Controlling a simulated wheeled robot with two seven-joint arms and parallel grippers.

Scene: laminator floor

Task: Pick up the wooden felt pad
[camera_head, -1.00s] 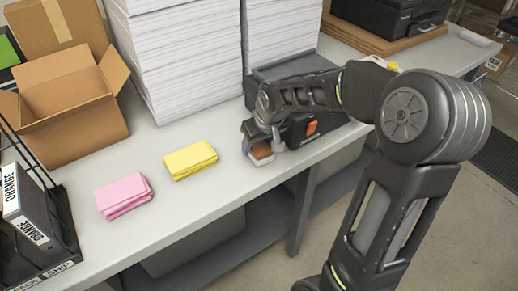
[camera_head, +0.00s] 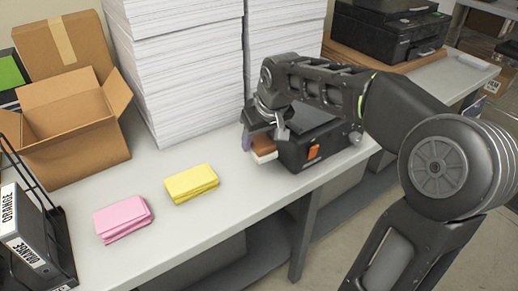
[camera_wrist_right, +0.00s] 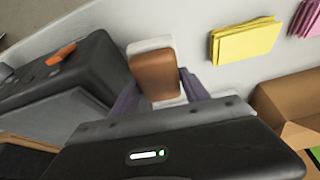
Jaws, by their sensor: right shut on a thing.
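The wooden felt pad (camera_head: 264,155) is a small block with a brown wooden top and a white felt layer. My left gripper is not in view.
A yellow pad stack (camera_head: 191,183) and a pink one (camera_head: 122,219) lie left on the table (camera_head: 185,236). Tall paper stacks (camera_head: 185,70) stand behind. An open cardboard box (camera_head: 72,125) and binders (camera_head: 38,240) are at the left; a black printer (camera_head: 395,35) is at the back right.

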